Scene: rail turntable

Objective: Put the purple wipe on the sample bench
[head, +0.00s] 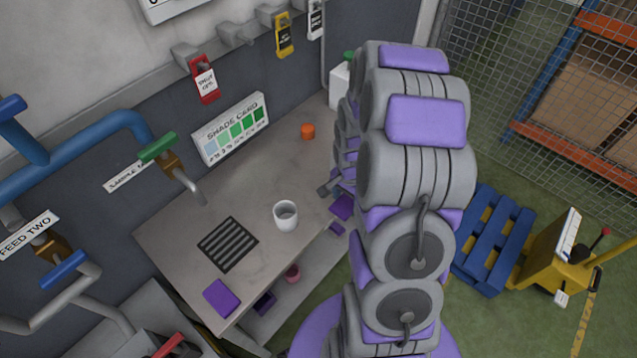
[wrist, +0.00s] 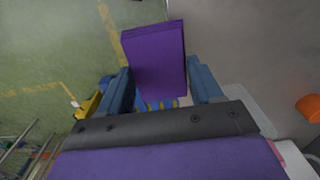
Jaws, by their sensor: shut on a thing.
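In the wrist view a purple wipe (wrist: 153,62), a flat folded block, is held between the two blue fingers of my gripper (wrist: 161,90). The wipe hangs over the boundary between the green floor and a grey surface. In the head view a purple piece (head: 343,206) by the bench's right edge, beside my arm, appears to be this wipe; my gripper is mostly hidden there. The sample bench (head: 265,190) has a grey top. Whether the wipe touches it cannot be told.
On the bench are a white cup (head: 286,215), a black striped mat (head: 228,244), another purple pad (head: 221,298) near the front corner, and an orange cap (head: 308,131). A shade card (head: 231,129) stands at the back. Pipes with valves (head: 158,147) reach over the left side.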

